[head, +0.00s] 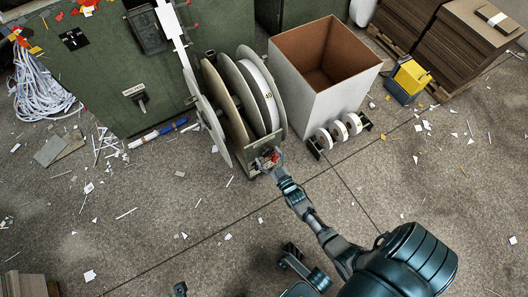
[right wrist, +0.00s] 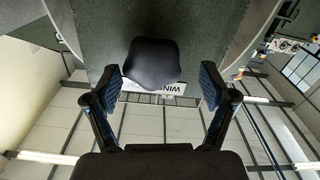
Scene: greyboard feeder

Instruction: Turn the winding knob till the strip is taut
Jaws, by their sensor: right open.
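My right gripper (head: 268,163) is at the front foot of the reel stand in the head view; it is small there and covers the winding knob. In the right wrist view the black winding knob (right wrist: 152,62) stands between the two blue-padded fingers of the open gripper (right wrist: 160,88). Gaps show on both sides of the knob, so the fingers look apart from it. A white strip (head: 172,28) runs from the top edge down to the reels (head: 262,92). I cannot tell how tight it is. My left gripper cannot be made out.
A green cabinet (head: 95,75) with a lever stands left of the reels. An open white bin (head: 312,95) and a small rack of white rolls (head: 338,130) stand to the right. Brown board stacks (head: 462,50) and a yellow-blue box (head: 408,80) are farther right. Paper scraps litter the open floor.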

